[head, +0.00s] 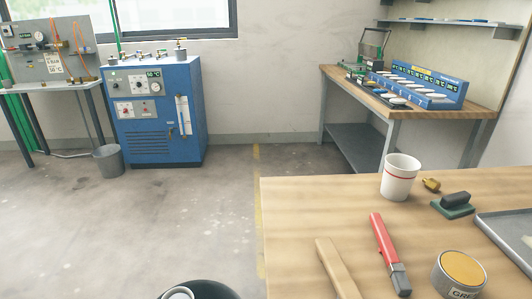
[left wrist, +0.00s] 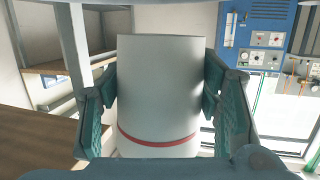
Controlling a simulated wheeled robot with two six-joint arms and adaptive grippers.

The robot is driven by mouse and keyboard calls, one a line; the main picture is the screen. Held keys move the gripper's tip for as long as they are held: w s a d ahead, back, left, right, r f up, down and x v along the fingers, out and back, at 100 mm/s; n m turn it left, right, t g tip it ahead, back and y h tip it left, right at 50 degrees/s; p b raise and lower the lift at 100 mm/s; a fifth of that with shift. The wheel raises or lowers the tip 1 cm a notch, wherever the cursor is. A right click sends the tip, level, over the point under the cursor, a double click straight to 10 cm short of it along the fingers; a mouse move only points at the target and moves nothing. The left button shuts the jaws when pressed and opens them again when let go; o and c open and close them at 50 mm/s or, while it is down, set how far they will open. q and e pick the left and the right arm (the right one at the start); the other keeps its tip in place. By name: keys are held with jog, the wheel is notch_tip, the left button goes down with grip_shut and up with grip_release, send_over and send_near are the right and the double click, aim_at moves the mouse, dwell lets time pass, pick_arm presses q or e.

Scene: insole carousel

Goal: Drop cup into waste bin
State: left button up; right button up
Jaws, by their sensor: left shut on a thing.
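In the left wrist view my left gripper (left wrist: 156,95) is shut on a white cup (left wrist: 158,75) with a red band, its teal fingers against both sides. My left gripper does not show in the head view. A dark round bin (head: 222,289) is cut off at the bottom of the head view, left of the table. A pale round rim (head: 178,292) shows at its left; I cannot tell whether it is the held cup. Another white cup (head: 400,180) with a red band stands upright on the table. My right gripper is not in view.
The wooden table (head: 310,205) carries a red-handled tool (head: 385,245), a wooden handle (head: 336,270), a grease tin (head: 460,275), a green-based block (head: 453,205), a brass fitting (head: 431,185) and a grey tray (head: 510,235). A grey bucket (head: 108,162) stands by the blue cabinet (head: 155,115).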

pick_arm(q)
jog(key=o, duration=1)
jog(key=v, duration=1.2)
jog(key=shift+r, duration=0.1)
jog(key=shift+a, duration=0.1)
